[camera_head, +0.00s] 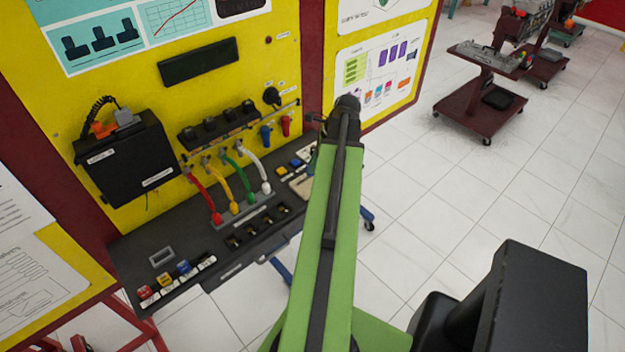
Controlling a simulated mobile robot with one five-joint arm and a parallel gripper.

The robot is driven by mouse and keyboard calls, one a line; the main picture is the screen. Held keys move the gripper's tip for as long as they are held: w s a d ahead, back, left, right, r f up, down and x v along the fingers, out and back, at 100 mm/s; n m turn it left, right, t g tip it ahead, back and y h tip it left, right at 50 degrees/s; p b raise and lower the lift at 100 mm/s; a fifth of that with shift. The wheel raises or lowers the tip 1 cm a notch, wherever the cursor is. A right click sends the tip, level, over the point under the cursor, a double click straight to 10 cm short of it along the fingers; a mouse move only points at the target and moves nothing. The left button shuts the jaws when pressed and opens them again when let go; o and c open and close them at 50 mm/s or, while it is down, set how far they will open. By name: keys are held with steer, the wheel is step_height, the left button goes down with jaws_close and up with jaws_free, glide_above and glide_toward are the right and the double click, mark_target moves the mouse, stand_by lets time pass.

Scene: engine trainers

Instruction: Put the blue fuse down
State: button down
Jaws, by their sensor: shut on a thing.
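My green arm (330,220) reaches up the middle of the picture, its far end over the right part of the trainer bench. My gripper is hidden beyond the arm's far end, so its jaws and anything in them do not show. A small blue block (184,267), which looks like a fuse, stands in a row at the bench's front left, beside a yellow one (163,279) and a red one (145,291). Another small blue piece (296,163) lies near a yellow piece just left of my arm. I cannot tell which blue piece is the task's fuse.
The dark bench (145,240) fronts a yellow panel (285,70). Red, yellow, green and white cables (248,160) hang to plugs on the bench. A black box (128,160) is mounted at left. Tiled floor (460,190) is open at right; a trolley (480,105) stands farther back.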

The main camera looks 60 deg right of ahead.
step_height(320, 180, down, 4)
steer(key=b, duration=0.4)
steer(key=shift+f, duration=0.25)
steer(key=shift+r, duration=0.25)
steer(key=shift+f, duration=0.2)
steer(key=c, duration=1.4)
jaws_free()
steer(key=shift+r, duration=0.1)
steer(key=p+v, duration=1.1)
steer(key=v, duration=0.1)
steer(key=shift+r, duration=0.2)
